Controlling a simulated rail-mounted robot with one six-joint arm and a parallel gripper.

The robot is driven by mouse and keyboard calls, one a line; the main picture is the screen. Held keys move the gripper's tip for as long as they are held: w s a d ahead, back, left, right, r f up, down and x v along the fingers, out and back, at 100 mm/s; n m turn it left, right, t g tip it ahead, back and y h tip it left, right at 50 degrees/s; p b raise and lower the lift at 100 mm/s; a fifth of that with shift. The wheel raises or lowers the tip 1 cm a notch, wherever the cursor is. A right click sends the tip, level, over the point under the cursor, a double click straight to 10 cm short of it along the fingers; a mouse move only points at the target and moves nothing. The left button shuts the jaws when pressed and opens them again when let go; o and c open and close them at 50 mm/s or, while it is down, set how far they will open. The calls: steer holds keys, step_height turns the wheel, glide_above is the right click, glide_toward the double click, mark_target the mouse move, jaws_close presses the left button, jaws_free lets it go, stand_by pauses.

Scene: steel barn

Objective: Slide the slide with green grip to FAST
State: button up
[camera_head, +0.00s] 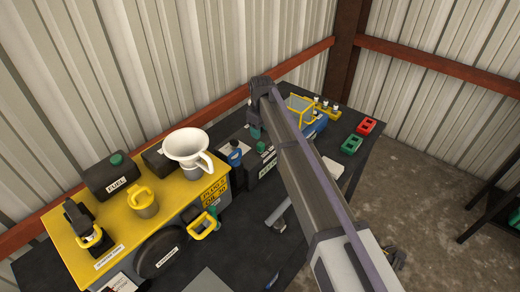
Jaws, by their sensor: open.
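A dark box with a pale label (267,169) stands on the black bench (245,250), partly behind my arm. A small green knob (261,147) shows at its top; it may be the green grip, but I cannot tell for sure. The label is too small to read, and I cannot make out a FAST mark or the slide's position. My arm crosses the middle of the view from the lower right, with its dark joint above the back of the bench. My gripper's fingers cannot be made out.
A yellow-topped cabinet (108,222) at left carries a white funnel (187,146), a yellow jug (143,203) and a black can (111,176). Green (351,144) and red (366,126) blocks sit at the bench's right end. A corrugated wall (140,70) stands behind.

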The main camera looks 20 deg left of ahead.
mark_target(261, 144)
step_height(261, 144, down, 8)
steer(key=b, duration=0.7)
steer(key=shift+f, duration=0.2)
steer(key=shift+s+r, duration=0.1)
steer(key=shift+r, duration=0.05)
jaws_close()
